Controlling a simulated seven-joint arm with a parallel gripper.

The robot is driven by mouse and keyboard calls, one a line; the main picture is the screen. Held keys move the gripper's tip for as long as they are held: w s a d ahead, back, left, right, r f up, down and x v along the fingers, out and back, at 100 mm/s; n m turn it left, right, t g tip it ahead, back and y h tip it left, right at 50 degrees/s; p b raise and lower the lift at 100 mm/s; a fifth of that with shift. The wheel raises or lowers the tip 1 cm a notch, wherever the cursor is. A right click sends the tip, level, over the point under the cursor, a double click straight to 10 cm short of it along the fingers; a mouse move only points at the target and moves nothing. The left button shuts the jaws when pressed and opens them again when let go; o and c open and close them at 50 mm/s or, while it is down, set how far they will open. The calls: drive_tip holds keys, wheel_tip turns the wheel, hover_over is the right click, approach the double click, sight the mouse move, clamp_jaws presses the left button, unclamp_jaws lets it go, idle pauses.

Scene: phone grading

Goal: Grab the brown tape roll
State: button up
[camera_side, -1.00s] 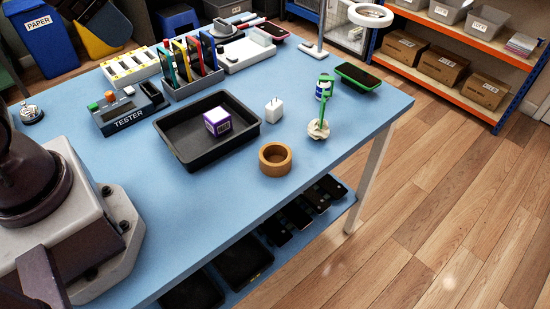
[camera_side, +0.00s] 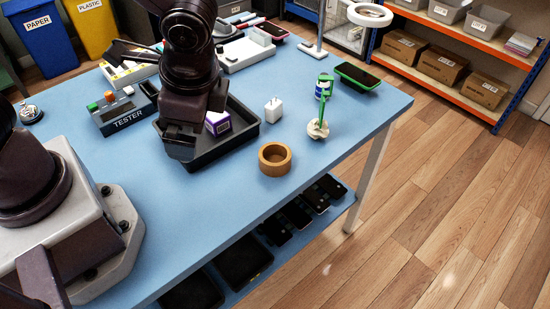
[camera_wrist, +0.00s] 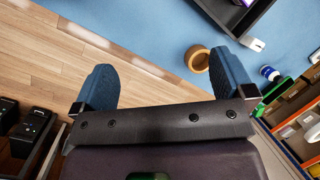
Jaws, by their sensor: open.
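The brown tape roll (camera_side: 275,159) lies flat on the blue table near its front edge, right of the black tray. It also shows in the wrist view (camera_wrist: 197,59), close to the inner side of the right finger and apart from it. My gripper (camera_wrist: 165,78) is open and empty, its two blue-grey fingers wide apart. In the side view my gripper (camera_side: 180,140) hangs above the left part of the tray, left of the roll. Its fingertips are hard to make out there.
The black tray (camera_side: 235,148) holds a purple box (camera_side: 217,122). A white charger plug (camera_side: 273,110) stands behind the roll. A crumpled white item with a green stick (camera_side: 318,128), a blue-white bottle (camera_side: 323,88) and a green-cased phone (camera_side: 359,75) are to the right. Table in front of the roll is clear.

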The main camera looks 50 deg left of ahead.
drive_tip(key=w+d+f+m+t+y, duration=0.1)
drive_tip(key=d+f+m+y, duration=0.1)
drive_tip(key=f+m, duration=0.2)
drive_tip(key=w+d+f+m+t+y, duration=0.1)
drive_tip(key=f+m+t+y, duration=0.1)
drive_tip(key=f+m, duration=0.2)
drive_tip(key=w+d+f+m+t+y, duration=0.2)
drive_tip(key=f+m, duration=0.2)
drive_tip(key=f, duration=0.3)
drive_tip(key=shift+d+f+m+y, duration=0.15)
drive_tip(key=shift+d+m+y, duration=0.15)
drive_tip(key=shift+d+y, duration=0.1)
drive_tip(key=w+f+m+t, duration=0.1)
drive_tip(key=w+d+f+m+t, duration=0.1)
drive_tip(key=m+t, duration=0.1)
drive_tip(key=shift+w+d+f, duration=0.1)
drive_tip(key=shift+w+d, duration=0.05)
drive_tip(key=shift+w, duration=0.1)
drive_tip(key=w+d+m+t, duration=0.1)
drive_tip(key=w, duration=0.1)
approach(275, 150)
drive_tip(key=shift+w+a+f+m+t, duration=0.3)
drive_tip(key=shift+a+f+m, duration=0.1)
drive_tip(key=shift+a+f, duration=0.2)
drive_tip(key=shift+x, duration=2.7)
drive_tip(key=shift+r, duration=0.2)
drive_tip(key=c, duration=0.9)
